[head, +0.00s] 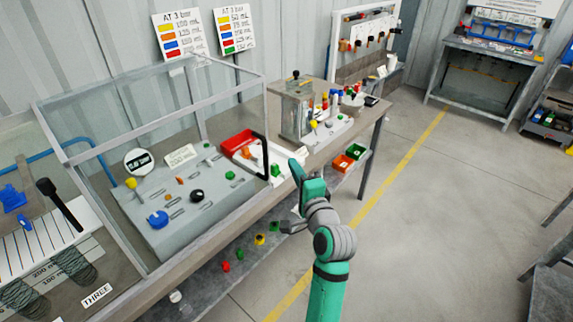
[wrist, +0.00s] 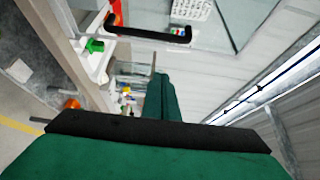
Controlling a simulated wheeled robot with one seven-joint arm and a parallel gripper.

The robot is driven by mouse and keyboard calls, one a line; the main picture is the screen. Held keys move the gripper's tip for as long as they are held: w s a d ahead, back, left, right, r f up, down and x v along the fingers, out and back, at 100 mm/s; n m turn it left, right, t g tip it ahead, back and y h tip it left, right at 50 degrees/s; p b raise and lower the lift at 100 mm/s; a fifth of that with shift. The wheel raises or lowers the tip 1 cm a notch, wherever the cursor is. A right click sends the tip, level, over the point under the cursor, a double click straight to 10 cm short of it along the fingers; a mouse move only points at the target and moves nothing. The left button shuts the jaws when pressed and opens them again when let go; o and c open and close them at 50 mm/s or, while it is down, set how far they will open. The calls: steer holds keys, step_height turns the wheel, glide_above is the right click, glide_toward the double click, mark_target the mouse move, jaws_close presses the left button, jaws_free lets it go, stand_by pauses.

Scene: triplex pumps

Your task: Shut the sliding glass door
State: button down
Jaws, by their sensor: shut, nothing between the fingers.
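The glass enclosure (head: 160,122) with a pale metal frame stands on the bench at the left in the head view. A black bar handle (head: 262,152) is at its right end and also shows near the top of the wrist view (wrist: 150,34). The clear pane is hard to see, so I cannot tell how far the door is open. My green gripper (head: 298,170) is to the right of the handle, apart from it in the picture. Its fingers (wrist: 160,92) are shut and empty, below the handle in the wrist view.
Inside the enclosure is a grey panel (head: 175,236) with coloured knobs. A red tray (head: 238,142) is near the handle. A clear box (head: 297,108) and small parts stand further along the bench. Red and green bins (head: 349,158) sit on the shelf below. The floor at right is open.

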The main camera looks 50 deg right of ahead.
steer(key=w, duration=0.8)
steer(key=shift+w+d, duration=0.2)
stand_by(0.4)
